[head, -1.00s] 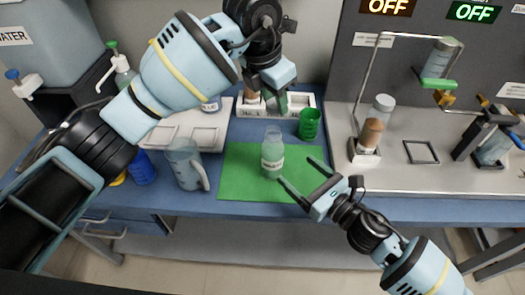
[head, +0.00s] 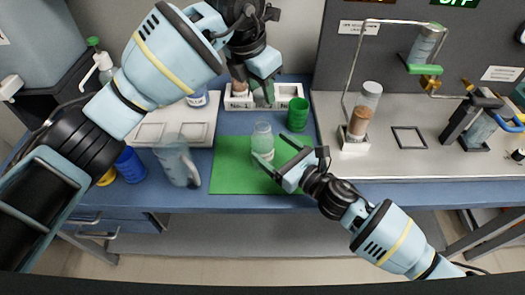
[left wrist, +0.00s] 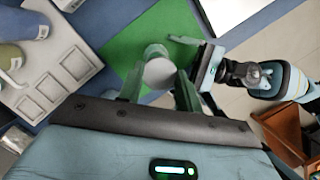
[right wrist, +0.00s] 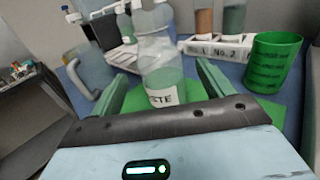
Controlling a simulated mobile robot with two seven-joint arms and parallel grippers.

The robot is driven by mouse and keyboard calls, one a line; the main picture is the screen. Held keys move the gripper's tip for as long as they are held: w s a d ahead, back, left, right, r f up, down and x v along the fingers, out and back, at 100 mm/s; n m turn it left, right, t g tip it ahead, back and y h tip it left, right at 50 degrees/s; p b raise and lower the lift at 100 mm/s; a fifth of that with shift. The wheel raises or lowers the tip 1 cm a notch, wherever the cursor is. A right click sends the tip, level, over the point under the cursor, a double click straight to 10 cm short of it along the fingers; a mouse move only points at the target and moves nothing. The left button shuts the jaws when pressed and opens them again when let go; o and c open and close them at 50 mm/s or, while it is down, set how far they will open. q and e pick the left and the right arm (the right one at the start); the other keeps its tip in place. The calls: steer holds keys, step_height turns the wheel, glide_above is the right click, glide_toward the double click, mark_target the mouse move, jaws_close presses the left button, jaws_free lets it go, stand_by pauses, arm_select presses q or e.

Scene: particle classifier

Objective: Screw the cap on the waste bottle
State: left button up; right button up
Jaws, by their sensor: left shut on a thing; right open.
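The waste bottle (head: 262,142), clear with pale green contents and a white label, stands upright on the green mat (head: 228,178). Its open-looking neck shows in the head view. My left gripper (head: 264,98) is above and behind the bottle in the head view. In the left wrist view it is shut on a pale round cap (left wrist: 160,74), which hides part of what is below. My right gripper (head: 277,154) is open at the bottle's near right side. In the right wrist view the bottle (right wrist: 162,70) stands between and beyond its open fingers.
A green cup (head: 298,114) stands right behind the bottle. A white rack (head: 238,102) is at the back, a clear jug (head: 176,160) and a white tray (head: 205,132) at left. A grey platform (head: 400,165) with apparatus fills the right.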

steer(key=x, duration=0.6)
steer(key=shift+w+a, duration=0.15)
steer(key=c, duration=1.5)
arm_select(q)
glide_above(264, 125)
steer(key=shift+s+a+f, duration=0.15)
steer(key=shift+f, duration=0.7)
steer(key=shift+s+a+f, duration=0.1)
steer(key=shift+f, duration=0.7)
steer(key=shift+s+a+f, duration=0.15)
steer(key=shift+f, duration=0.7)
steer(key=shift+f, duration=0.15)
arm_select(e)
steer(key=shift+f, duration=0.1)
arm_select(q)
steer(key=shift+f, duration=0.75)
steer(key=shift+f, duration=0.55)
